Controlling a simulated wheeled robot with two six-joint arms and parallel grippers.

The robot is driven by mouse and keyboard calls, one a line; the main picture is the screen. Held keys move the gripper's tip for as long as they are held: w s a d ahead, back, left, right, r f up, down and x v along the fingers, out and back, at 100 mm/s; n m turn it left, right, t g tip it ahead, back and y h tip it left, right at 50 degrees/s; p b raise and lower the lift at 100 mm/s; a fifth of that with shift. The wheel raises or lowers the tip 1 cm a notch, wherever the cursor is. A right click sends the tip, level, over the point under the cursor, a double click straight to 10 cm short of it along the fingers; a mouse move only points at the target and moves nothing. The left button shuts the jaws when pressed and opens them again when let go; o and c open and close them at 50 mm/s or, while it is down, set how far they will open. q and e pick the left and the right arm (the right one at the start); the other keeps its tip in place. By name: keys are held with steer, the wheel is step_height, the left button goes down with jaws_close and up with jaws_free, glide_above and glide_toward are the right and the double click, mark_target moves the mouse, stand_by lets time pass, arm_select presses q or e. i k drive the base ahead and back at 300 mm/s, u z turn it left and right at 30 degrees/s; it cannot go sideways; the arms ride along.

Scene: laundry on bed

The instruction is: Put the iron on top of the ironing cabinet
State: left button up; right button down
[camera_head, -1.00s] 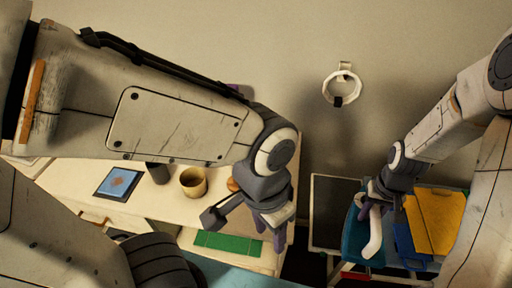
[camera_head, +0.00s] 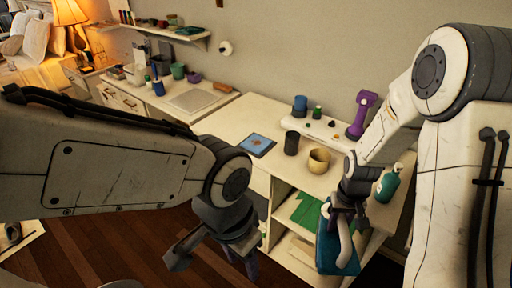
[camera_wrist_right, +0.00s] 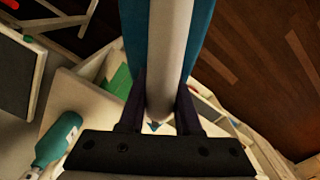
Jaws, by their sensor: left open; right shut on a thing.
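The iron (camera_head: 328,252) is teal with a white handle. My right gripper (camera_head: 346,213) is shut on its handle and holds it in front of the white cabinet's right part. In the right wrist view, the iron (camera_wrist_right: 203,38) extends up between the fingers of my right gripper (camera_wrist_right: 158,108). The white cabinet (camera_head: 232,122) has a long top and open shelves below; I take it as the ironing cabinet. My left gripper (camera_head: 247,262) is open and empty, low in front of the cabinet. The iron's far side is hidden.
Bare top shows left of the tablet. Green cloth (camera_head: 305,212) lies on a shelf. Wooden floor (camera_head: 110,245) is open at left.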

mark_target(226, 126)
steer(key=z, duration=0.45)
steer(key=k, duration=0.1)
steer(key=u, duration=1.8)
steer(key=i, duration=2.1)
steer(key=z, duration=1.25)
steer(key=i, duration=0.8)
steer(key=z, duration=0.8)
